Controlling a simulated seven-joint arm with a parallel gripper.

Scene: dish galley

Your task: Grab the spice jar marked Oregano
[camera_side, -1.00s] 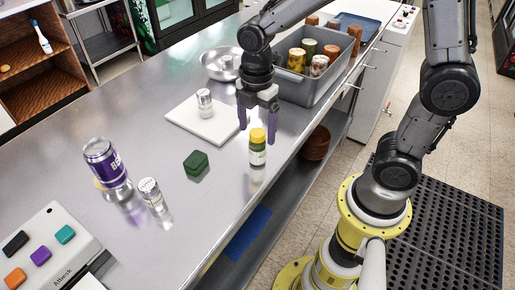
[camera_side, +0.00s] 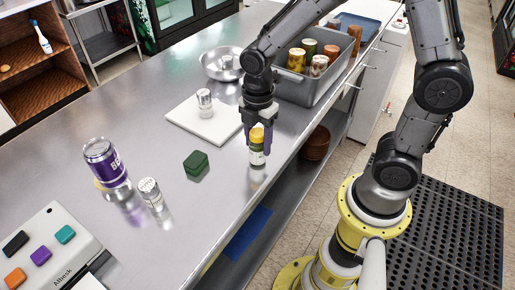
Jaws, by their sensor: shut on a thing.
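A small jar with a yellow cap and a green and white label (camera_side: 257,157) stands upright near the counter's front edge; I cannot read its label. My gripper (camera_side: 258,138) points down over it and is shut on it, with the fingers on either side of the yellow cap. A jar with a silver lid (camera_side: 151,195) stands at the lower left beside the purple can. Another small silver-topped jar (camera_side: 205,102) stands on the white board. No name can be read on any jar, so I cannot tell which is Oregano.
A purple can (camera_side: 104,163) stands at the left. A dark green block (camera_side: 196,163) lies left of my gripper. The white board (camera_side: 190,123) and a metal bowl (camera_side: 214,67) are behind. A grey bin (camera_side: 315,91) with several cans stands at the right. A panel with coloured buttons (camera_side: 60,262) is front left.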

